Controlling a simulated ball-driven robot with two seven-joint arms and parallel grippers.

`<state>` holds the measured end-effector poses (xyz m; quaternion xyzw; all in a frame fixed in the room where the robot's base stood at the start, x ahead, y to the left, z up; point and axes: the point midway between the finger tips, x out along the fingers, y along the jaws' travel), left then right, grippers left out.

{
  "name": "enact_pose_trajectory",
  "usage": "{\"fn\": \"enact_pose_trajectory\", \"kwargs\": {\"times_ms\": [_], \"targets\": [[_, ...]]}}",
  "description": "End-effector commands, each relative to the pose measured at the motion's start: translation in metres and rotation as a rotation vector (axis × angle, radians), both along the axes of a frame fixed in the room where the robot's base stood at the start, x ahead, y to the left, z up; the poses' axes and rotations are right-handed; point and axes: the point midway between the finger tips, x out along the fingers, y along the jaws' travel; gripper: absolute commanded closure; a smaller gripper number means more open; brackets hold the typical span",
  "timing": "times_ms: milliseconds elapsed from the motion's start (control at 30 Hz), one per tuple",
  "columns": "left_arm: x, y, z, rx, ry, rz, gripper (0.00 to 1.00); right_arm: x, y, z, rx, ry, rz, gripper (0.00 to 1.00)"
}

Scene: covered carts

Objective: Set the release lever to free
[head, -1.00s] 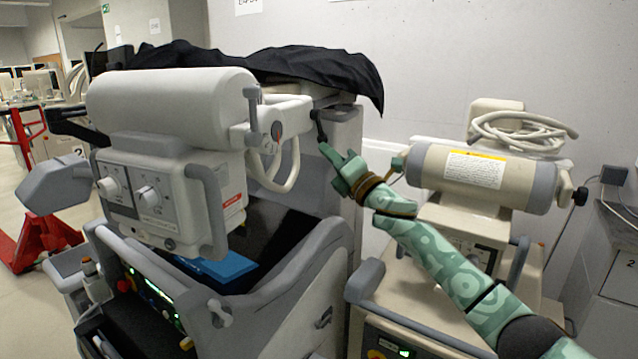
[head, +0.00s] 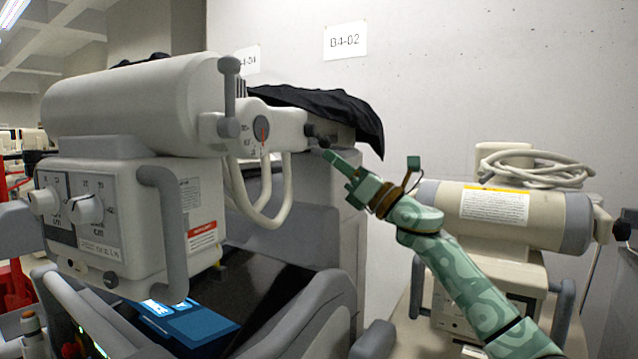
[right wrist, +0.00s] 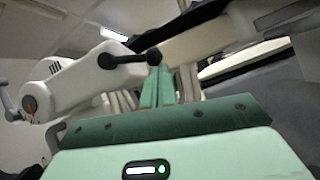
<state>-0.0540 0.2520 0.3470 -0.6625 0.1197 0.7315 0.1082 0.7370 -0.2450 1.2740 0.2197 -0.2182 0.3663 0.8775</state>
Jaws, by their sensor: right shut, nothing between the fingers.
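A dark lever with a round black end knob (right wrist: 153,55) sticks out from the side of a white jointed arm on the covered cart. In the head view the dark lever (head: 316,132) is small at the right end of that arm. My right gripper (head: 328,156) is shut and empty, its fingertips just below the lever. In the right wrist view the closed fingers (right wrist: 157,80) point up at the knob, at or very near it; I cannot tell whether they touch. A round dial with an orange-red pointer (head: 262,131) sits on the same arm. My left gripper is out of view.
A large white cylinder head (head: 135,105) with a control box fills the left. A black cover (head: 325,105) drapes behind the arm. A second cart with a beige cylinder (head: 510,215) and coiled cable stands at right. A wall rises behind.

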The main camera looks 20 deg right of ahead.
Motion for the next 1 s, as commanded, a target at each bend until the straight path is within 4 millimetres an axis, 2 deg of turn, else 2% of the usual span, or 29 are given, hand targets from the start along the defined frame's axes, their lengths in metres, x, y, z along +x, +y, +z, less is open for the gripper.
{"fn": "enact_pose_trajectory", "kwargs": {"times_ms": [633, 767, 900, 1000], "targets": [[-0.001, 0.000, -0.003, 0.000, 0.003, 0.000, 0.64, 0.000, -0.001, 0.000, 0.003, 0.000, 0.000, 1.00], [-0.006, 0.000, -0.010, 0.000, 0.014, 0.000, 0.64, 0.002, -0.002, -0.017, 0.002, 0.006, 0.001, 1.00], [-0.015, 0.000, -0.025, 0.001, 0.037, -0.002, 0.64, 0.004, -0.007, -0.050, 0.002, 0.010, 0.002, 1.00], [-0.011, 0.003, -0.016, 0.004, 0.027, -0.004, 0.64, -0.014, -0.021, -0.052, 0.000, 0.004, 0.002, 1.00]]}}
